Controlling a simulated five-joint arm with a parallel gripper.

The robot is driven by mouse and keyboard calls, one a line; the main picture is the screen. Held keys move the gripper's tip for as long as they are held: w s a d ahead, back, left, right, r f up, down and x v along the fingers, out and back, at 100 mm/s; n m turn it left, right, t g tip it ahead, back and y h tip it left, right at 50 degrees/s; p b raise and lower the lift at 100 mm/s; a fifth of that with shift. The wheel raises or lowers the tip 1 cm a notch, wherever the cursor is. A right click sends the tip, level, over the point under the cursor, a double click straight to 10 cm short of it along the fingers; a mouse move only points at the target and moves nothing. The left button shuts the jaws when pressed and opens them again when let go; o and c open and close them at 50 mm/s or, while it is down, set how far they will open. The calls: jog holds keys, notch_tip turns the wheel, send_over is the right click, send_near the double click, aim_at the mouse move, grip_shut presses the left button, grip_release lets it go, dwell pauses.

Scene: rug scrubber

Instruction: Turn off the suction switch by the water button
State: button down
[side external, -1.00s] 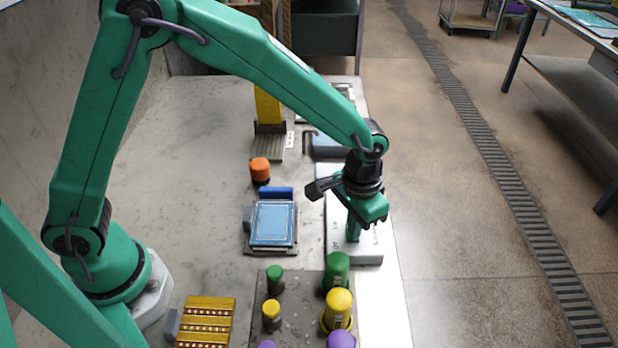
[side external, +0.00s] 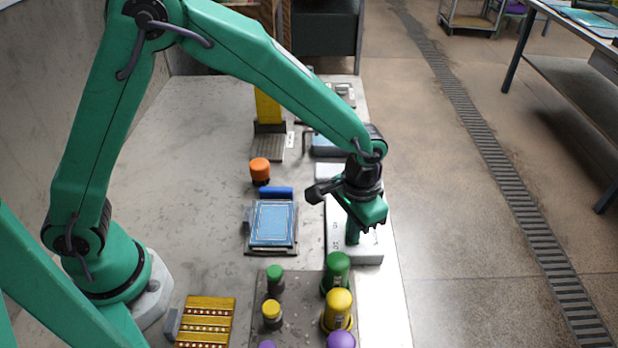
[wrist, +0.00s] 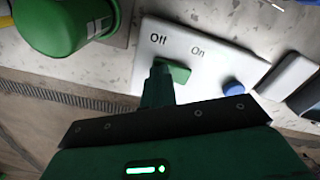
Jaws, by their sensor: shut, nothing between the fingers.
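A white panel (wrist: 150,24) carries the printed words Off and On in the wrist view. A green switch piece (wrist: 178,72) sits below these words, partly hidden by my fingers. A round blue button (wrist: 233,86) stands to its right on the same panel; no label on it is readable. My gripper (wrist: 158,72) is shut and empty, with its tips at the left part of the green switch. I cannot tell whether they touch. In the side view my gripper (side external: 352,239) points down over the panel (side external: 370,253) and hides the switch.
A large green cylinder (wrist: 50,25) stands left of the panel in the wrist view. In the side view, green (side external: 337,268) and yellow (side external: 338,308) cylinders stand just in front of the panel. A blue-topped block (side external: 272,223) lies to its left. The table's right edge is close.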

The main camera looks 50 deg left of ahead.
notch_tip(320, 180, up, 7)
dwell(1.1)
dwell(0.3)
jog(key=s+a+r+n+t, duration=0.1)
jog(key=s+a+r, duration=0.2)
jog(key=a+r, duration=0.35)
jog(key=s+a+r+n+t, duration=0.1)
jog(key=s+a+r+t, duration=0.15)
jog(key=a+r, duration=0.35)
jog(key=s+a+n+t, duration=0.1)
jog(key=s+a+t, duration=0.1)
jog(key=s+a, duration=0.7)
jog(key=shift+s+a+r, duration=0.25)
jog(key=shift+s+r, duration=0.1)
jog(key=shift+s, duration=0.7)
